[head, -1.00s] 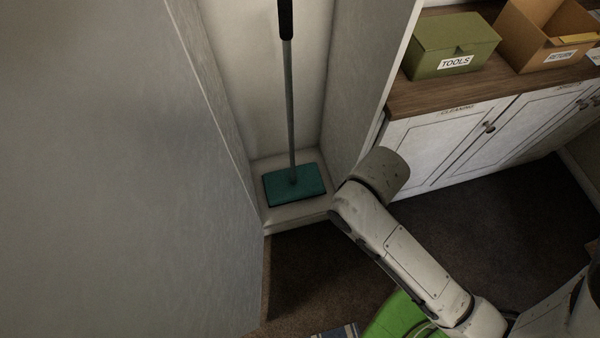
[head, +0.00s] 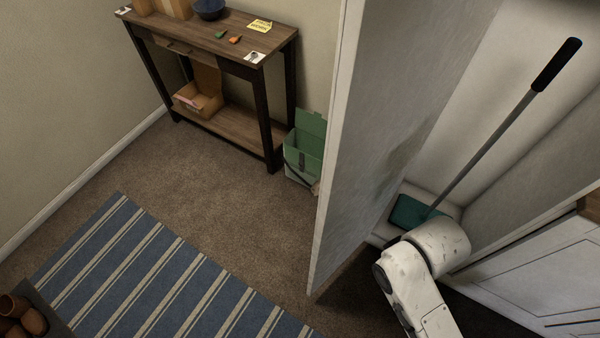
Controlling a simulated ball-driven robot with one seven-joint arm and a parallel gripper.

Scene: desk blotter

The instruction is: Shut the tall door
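The tall door (head: 375,140) is a grey-white panel in the head view. It stands open, swung out from the left side of a tall closet (head: 490,130). Its free edge faces me. Inside the closet a broom with a black grip and grey pole (head: 490,150) leans, its teal head (head: 408,211) on the closet floor. My arm shows at the lower right, in front of the closet opening and to the right of the door. My gripper cannot be made out in this view.
A dark wooden console table (head: 215,35) stands against the back wall, with a cardboard box (head: 199,100) on its lower shelf. A green bin (head: 304,150) sits between it and the door. A blue striped rug (head: 150,275) lies left. Brown shoes (head: 20,318) are at lower left. Carpet (head: 235,205) is clear between.

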